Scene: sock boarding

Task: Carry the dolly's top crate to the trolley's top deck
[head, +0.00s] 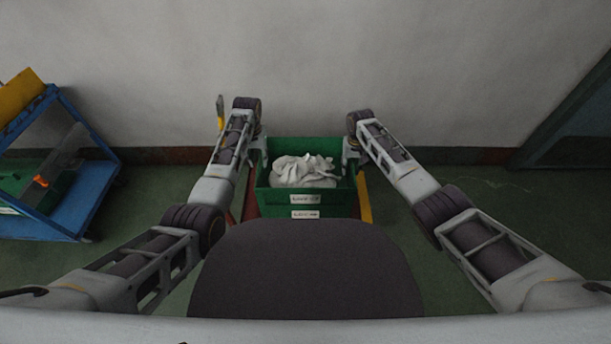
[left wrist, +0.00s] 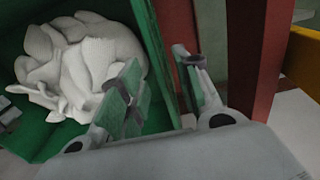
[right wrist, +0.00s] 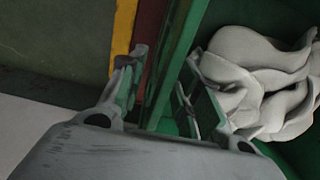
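The top crate (head: 265,201), green with a white label, stands ahead at the centre and holds a heap of pale socks (head: 303,172). A second label (head: 305,214) shows just below its front. Red (left wrist: 258,60) and yellow (head: 364,200) uprights, apparently the dolly's, stand beside the crate. A blue trolley (head: 88,193) stands at the far left, partly out of view.
A yellow item (head: 18,96) sits high on the blue trolley, and a green crate (head: 62,188) is lower down. A pale wall (head: 300,70) is close behind the crate. Green floor is clear to the right, before a dark doorway-like frame (head: 560,115).

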